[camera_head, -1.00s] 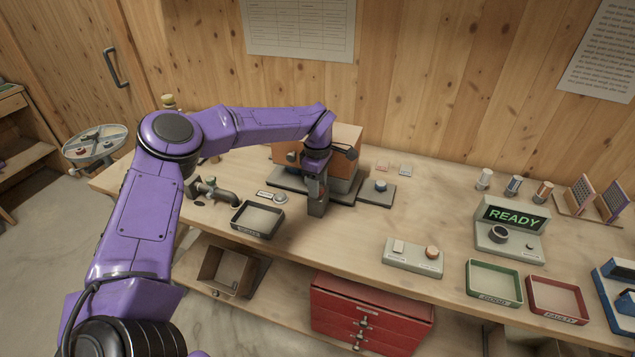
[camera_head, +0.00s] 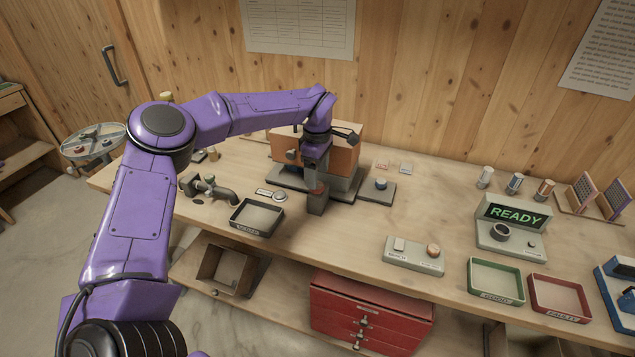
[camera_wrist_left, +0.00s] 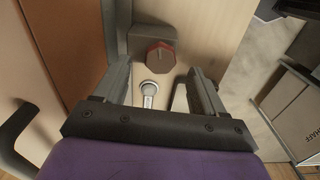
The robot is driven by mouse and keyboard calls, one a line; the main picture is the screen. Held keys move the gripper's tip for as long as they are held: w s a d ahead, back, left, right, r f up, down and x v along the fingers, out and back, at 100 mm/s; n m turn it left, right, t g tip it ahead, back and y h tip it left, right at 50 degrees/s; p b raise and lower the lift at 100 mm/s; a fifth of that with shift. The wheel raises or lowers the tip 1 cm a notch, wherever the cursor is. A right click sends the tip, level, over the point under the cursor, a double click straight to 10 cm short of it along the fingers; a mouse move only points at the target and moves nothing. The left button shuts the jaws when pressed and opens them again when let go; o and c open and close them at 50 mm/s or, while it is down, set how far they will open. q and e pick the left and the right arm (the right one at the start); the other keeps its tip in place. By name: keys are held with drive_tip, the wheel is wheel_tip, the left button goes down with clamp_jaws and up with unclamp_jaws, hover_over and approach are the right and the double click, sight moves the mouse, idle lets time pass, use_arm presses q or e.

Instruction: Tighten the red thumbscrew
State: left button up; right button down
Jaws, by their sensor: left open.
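The red thumbscrew (camera_wrist_left: 158,57) has a faceted head and sits on a grey block (camera_wrist_left: 150,37). In the head view a little of the red thumbscrew (camera_head: 318,187) shows above its grey block (camera_head: 315,205), at the front of the brown-and-grey machine. My left gripper (camera_head: 317,176) is right over it and hides most of it. In the left wrist view my left gripper (camera_wrist_left: 162,72) is open, with the thumbscrew seen between its fingertips. I cannot tell whether a finger touches it. My right gripper is not in view.
The machine's brown box (camera_head: 343,152) stands close behind the gripper. A black tray (camera_head: 257,218) and a grey tap (camera_head: 210,190) are to the left. A small grey base with a knob (camera_head: 380,185) is to the right.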

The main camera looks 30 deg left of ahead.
use_arm(q)
wheel_tip(320, 180, up, 7)
drive_tip(key=b, duration=0.1)
idle(0.6)
